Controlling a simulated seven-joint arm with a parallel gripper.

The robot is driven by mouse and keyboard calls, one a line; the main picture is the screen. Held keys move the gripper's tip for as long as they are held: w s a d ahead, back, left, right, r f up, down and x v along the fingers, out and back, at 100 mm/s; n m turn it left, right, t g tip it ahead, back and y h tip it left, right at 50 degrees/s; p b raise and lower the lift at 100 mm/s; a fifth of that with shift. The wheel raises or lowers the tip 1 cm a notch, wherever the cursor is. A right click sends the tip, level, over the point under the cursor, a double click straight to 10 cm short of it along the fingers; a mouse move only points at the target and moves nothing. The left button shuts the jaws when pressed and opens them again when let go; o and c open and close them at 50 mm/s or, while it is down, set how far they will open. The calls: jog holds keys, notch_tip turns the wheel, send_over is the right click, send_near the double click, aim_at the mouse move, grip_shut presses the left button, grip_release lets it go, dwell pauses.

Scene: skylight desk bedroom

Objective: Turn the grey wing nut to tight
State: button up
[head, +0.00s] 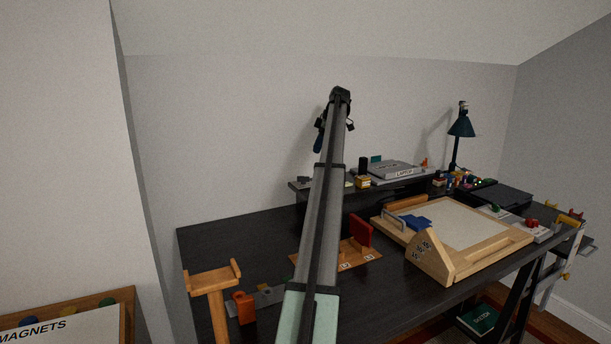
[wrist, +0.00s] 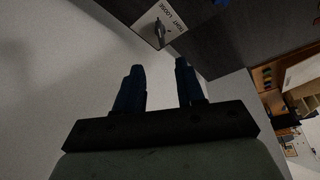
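The grey wing nut (wrist: 159,29) shows at the top of the wrist view, on a pale plate (wrist: 150,22). The plate carries printed words that read as tight and loose, seen turned. The nut looks small and dark, and its exact angle to the words is hard to read. My gripper (wrist: 160,67) has two blue fingers standing apart with nothing between them. The nut lies beyond the fingertips, with a gap. In the head view my gripper is partly hidden by my arm, and I cannot pick out the nut there.
A raised shelf behind carries a grey laptop box (head: 395,171) and small items. A dark lamp (head: 461,125) stands at the back right.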

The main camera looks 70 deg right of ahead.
aim_at(303, 180)
jog(key=x, duration=1.3)
jog(key=shift+w, duration=0.1)
jog(key=shift+c, duration=0.4)
jog(key=shift+a, duration=0.1)
grip_shut()
